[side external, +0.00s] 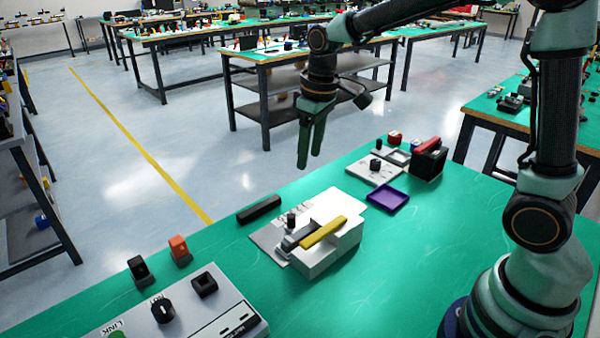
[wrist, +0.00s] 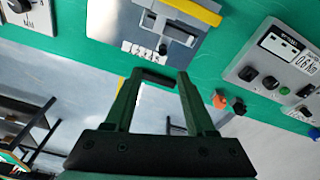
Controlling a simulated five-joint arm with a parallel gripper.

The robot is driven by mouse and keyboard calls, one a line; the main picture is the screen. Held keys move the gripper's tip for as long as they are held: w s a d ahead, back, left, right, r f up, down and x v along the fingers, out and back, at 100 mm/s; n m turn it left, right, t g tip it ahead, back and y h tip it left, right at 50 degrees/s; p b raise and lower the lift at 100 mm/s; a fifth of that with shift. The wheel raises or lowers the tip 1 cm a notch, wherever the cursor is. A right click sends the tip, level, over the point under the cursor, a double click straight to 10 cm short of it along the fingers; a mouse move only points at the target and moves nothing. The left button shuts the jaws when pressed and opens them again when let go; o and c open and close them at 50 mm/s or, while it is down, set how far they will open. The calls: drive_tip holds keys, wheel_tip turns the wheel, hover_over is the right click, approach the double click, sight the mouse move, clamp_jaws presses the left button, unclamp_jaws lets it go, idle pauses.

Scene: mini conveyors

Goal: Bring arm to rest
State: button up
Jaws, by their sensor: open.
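My gripper (side external: 312,140) hangs in the air with its green fingers pointing down, beyond the far edge of the green bench top (side external: 370,285). In the wrist view the two fingers (wrist: 156,82) stand apart with nothing held between them. The white mini conveyor (side external: 325,255) with a yellow bar (side external: 324,231) sits on the bench, in front of and below my gripper in the side view. The wrist view also shows the yellow bar (wrist: 195,10) at the top.
A black bar (side external: 259,209) lies near the bench edge. An orange block (side external: 180,250) and a black block (side external: 140,270) stand by a grey control panel (side external: 225,290). A purple tray (side external: 388,199) and a red-and-black block (side external: 428,160) are at the right. Air around the gripper is clear.

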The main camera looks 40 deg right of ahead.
drive_tip(key=s+d+r+m+t, duration=0.1)
drive_tip(key=s+r+t, duration=0.1)
drive_tip(key=s, duration=0.5)
drive_tip(key=s+d+r+m+t, duration=0.1)
drive_tip(key=s+r+m+t, duration=0.1)
drive_tip(key=s, duration=0.4)
drive_tip(key=shift+s+d+r, duration=0.3)
drive_tip(key=shift+s+r, duration=0.05)
